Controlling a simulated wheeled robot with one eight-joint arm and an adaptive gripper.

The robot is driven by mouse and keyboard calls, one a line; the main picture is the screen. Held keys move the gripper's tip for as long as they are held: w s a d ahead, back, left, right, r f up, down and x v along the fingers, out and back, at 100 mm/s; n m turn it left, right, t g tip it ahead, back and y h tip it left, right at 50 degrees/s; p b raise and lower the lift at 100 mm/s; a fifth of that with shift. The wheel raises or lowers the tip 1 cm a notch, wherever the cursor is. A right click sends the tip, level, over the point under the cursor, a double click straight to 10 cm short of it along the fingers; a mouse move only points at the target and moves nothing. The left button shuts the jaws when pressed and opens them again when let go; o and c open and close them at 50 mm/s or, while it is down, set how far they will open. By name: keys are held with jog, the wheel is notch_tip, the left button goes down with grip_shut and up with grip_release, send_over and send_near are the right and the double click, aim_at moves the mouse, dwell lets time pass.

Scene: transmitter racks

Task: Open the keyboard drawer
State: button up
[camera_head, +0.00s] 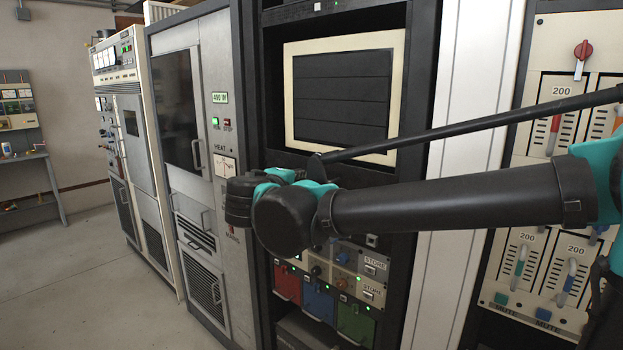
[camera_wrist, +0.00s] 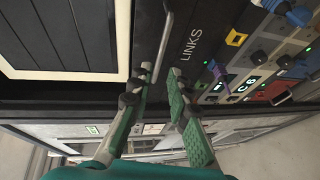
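The black keyboard drawer front (camera_wrist: 150,22) shows in the wrist view between the cream-framed screen and the panel marked LINKS. A thin grey bar handle (camera_wrist: 162,58) runs along it. My gripper (camera_wrist: 162,74) is open, one finger on each side of the bar in the picture. I see no clear contact, and cannot tell how deep the fingers reach around the handle. The drawer looks flush with the rack. In the head view, my arm and wrist cover the drawer area below the screen (camera_head: 345,92), and the fingertips are hidden.
Below lie modules with knobs, cables and lit buttons (camera_head: 370,268), and red, blue and green units (camera_head: 318,300). A fader panel (camera_head: 560,90) stands right of a white strip. A grey cabinet (camera_head: 185,110) stands left. The floor (camera_head: 90,265) at left is clear.

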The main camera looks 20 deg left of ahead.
jog(key=w, duration=0.3)
jog(key=w+f, duration=0.1)
jog(key=w, duration=0.5)
jog(key=shift+f, duration=0.35)
grip_shut()
